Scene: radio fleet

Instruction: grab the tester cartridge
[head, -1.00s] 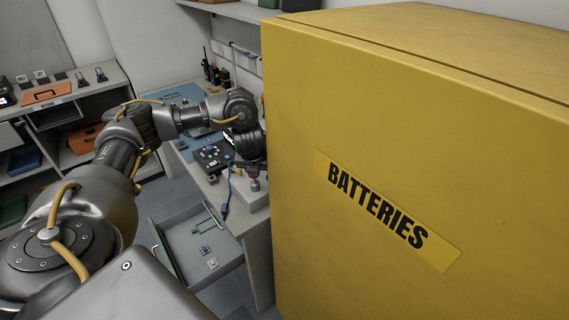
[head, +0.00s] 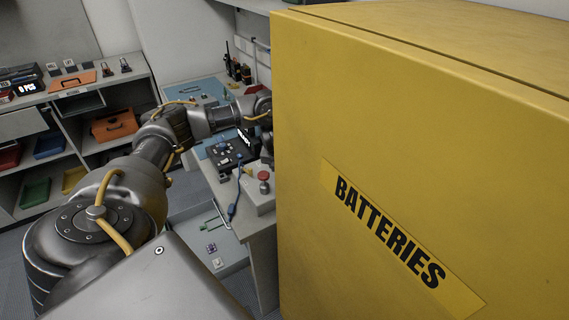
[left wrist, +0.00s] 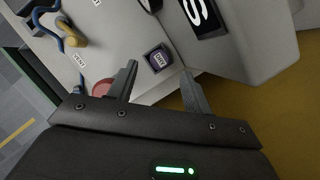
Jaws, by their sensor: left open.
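In the left wrist view, a small dark square block with a white-marked label (left wrist: 158,58), seemingly the tester cartridge, sits on a pale grey surface. My left gripper (left wrist: 158,72) is open and empty, with the block just beyond and between its fingertips as seen here. I cannot tell how far apart they are in depth. In the head view, my left arm (head: 155,150) reaches toward the workbench, and the yellow cabinet hides its gripper. My right gripper is in neither view.
The yellow batteries cabinet (head: 400,150) fills the right side, close to my left arm. A red button (head: 264,176) and a blue cable (head: 235,200) are on the bench. Below, an open drawer (head: 235,258) holds small square pieces. Shelves (head: 80,90) stand at left.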

